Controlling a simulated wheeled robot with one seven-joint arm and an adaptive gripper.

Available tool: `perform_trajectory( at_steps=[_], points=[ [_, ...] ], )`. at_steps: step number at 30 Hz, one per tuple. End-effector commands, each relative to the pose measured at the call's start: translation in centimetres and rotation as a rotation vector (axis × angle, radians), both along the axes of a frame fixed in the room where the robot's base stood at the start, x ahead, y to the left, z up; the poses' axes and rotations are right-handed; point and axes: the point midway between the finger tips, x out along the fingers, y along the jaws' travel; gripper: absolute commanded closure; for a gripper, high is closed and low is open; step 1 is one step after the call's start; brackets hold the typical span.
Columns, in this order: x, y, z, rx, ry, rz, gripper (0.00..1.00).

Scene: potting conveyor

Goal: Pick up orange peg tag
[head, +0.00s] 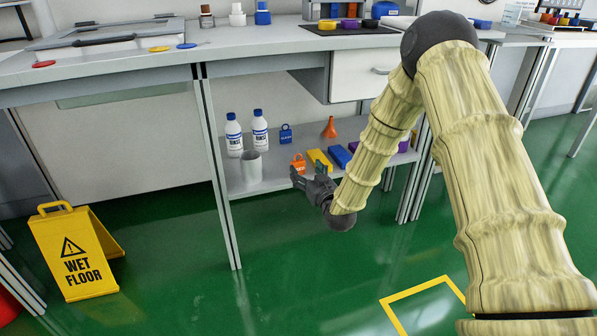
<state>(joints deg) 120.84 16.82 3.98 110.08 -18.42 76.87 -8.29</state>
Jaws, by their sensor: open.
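The orange peg tag (299,163) stands on the lower shelf under the bench, a small tag with a loop at its top and pale lettering too small to read. My gripper (302,178) is in front of the shelf, its fingers pointing left and open. The fingertips appear close to the tag's lower part and partly cover it. I cannot tell whether they touch it. Nothing shows between the fingers.
On the shelf (240,190), a grey cup (251,167) and two white bottles (260,133) stand left of the tag. A blue tag (286,134) and orange funnel (329,127) are behind. Yellow (319,159) and blue (340,156) blocks lie right. A wet-floor sign (75,252) stands left.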

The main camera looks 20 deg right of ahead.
Motion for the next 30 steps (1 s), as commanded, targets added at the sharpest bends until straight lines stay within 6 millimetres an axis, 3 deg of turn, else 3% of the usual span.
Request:
perform_trajectory(
  at_steps=[11, 21, 30],
  points=[
    [2.4, 0.4, -0.3, 0.001, 0.0, 0.001, 0.3],
    [6.0, 0.9, -0.1, 0.0, 0.0, 0.0, 0.3],
    [6.7, 1.0, 0.2, 0.001, 0.002, 0.0, 0.3]
  ],
)
